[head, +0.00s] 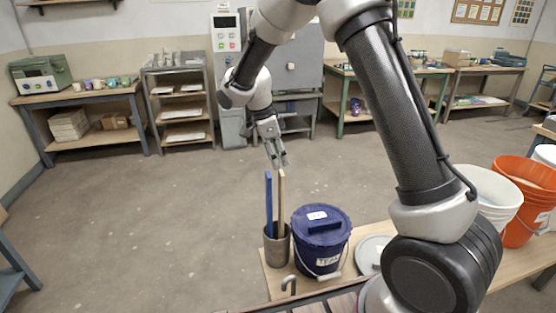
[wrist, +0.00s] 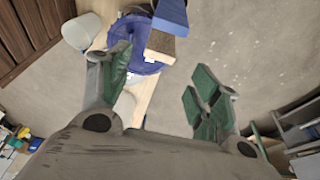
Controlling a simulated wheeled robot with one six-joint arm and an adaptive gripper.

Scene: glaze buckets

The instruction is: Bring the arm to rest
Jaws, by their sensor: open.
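My gripper (head: 278,164) hangs from my raised arm, fingers pointing down, in the middle of the head view. It is open, with nothing between its fingers. In the wrist view the two green-padded fingers (wrist: 162,88) stand wide apart. In the head view the fingertips appear just above the tops of a blue stick (head: 268,205) and a pale wooden stick (head: 281,203), which stand in a grey cup (head: 277,250). Stick ends also show near the gripper in the wrist view (wrist: 166,22); I cannot tell whether they touch it.
A lidded dark blue bucket (head: 318,262), labelled TEAL, stands right of the cup on a wooden bench (head: 275,284). A grey lid (head: 372,252), a white bucket (head: 492,190) and an orange bucket (head: 524,185) are further right. Shelves (head: 180,98) line the back wall. The floor (head: 160,220) at left is clear.

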